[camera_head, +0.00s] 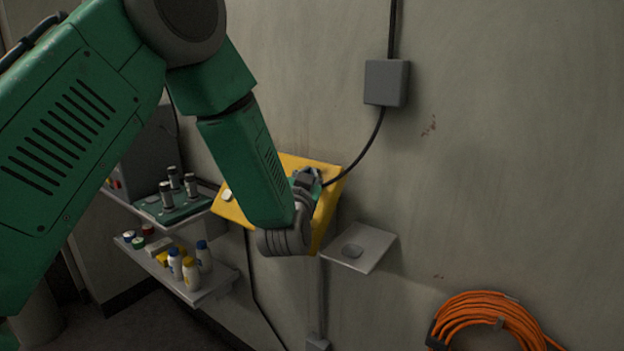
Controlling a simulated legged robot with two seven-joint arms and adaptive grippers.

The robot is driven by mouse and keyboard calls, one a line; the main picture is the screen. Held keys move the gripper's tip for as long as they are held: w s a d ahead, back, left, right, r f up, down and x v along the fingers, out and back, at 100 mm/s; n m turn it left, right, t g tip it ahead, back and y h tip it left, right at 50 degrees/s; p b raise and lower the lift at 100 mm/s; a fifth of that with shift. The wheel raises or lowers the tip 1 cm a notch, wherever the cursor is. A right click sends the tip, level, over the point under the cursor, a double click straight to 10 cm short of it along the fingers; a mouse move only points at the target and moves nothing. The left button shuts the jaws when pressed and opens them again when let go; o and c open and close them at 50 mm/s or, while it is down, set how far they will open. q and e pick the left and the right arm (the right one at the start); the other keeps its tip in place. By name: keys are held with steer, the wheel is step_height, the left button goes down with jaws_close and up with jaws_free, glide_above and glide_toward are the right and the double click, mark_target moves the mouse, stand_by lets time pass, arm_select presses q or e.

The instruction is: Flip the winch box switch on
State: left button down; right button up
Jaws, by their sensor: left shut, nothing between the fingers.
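A yellow box (327,173), likely the winch box, is on the grey wall near the middle of the head view. A round white knob or button (227,195) shows at its left side. My green left arm comes in from the upper left and covers much of the box's face. My left gripper (308,180) is shut and empty in front of the box; I cannot tell if it touches it. The switch is not clearly visible and may be hidden behind the gripper. My right gripper is not in view.
A black cable runs from the box to a grey junction box (387,82). A small grey shelf (374,246) juts out just right of and below the yellow box. Shelves with several bottles (190,273) stand at left. A coiled orange hose or cable (490,318) hangs lower right.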

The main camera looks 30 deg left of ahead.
arm_select(q)
steer(key=shift+d+f, duration=0.15)
steer(key=shift+d, duration=0.05)
steer(key=shift+s+a, duration=0.1)
steer(key=shift+a, duration=0.05)
stand_by(0.3)
steer(key=shift+s+a, duration=0.1)
steer(key=shift+s, duration=0.05)
steer(key=shift+r, duration=0.2)
steer(key=shift+s+a+r+p, duration=0.15)
steer(key=shift+s+r+p, duration=0.55)
steer(key=shift+s, duration=0.35)
steer(key=shift+s+a+r+p, duration=0.1)
steer(key=shift+s+r+p, duration=0.35)
steer(key=shift+s+r, duration=0.45)
steer(key=shift+s+f, duration=0.15)
steer(key=shift+f, duration=0.05)
steer(key=shift+f, duration=0.1)
